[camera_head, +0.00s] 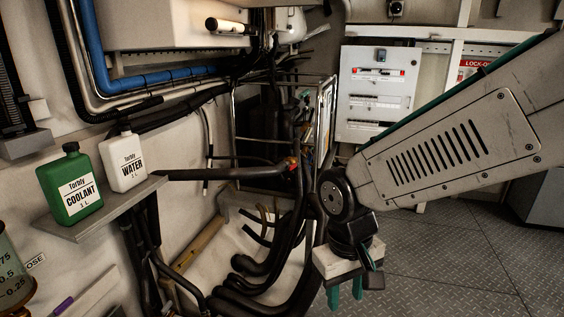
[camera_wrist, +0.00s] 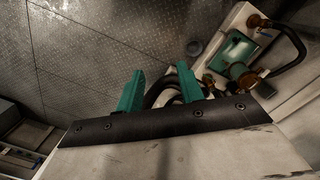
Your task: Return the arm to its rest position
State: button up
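My gripper (camera_head: 345,293) hangs below the end of my arm in the head view, right of the black hoses, with its green fingers pointing down. In the wrist view my gripper (camera_wrist: 160,92) shows two green fingers apart, with a gap between them. I see nothing held between them. Dark hoses and fittings lie beyond the gap. My arm's large grey link reaches in from the right edge of the head view.
A green coolant bottle (camera_head: 71,186) and a white water bottle (camera_head: 123,160) stand on a grey shelf (camera_head: 82,232) at left. Black hoses (camera_head: 296,225) run close left of the gripper. The metal floor (camera_head: 440,255) at right is clear.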

jog(key=s+d+r+m+t, duration=0.1)
jog(key=s+d+r+m, duration=0.1)
jog(key=s+d+r, duration=0.3)
jog(key=s+d+r+m, duration=0.2)
jog(key=s+d+r, duration=0.3)
jog(key=d, duration=0.5)
jog(key=shift+s+d+r+t+y, duration=0.2)
jog(key=shift+s+t+y, duration=0.15)
jog(key=shift+s, duration=0.4)
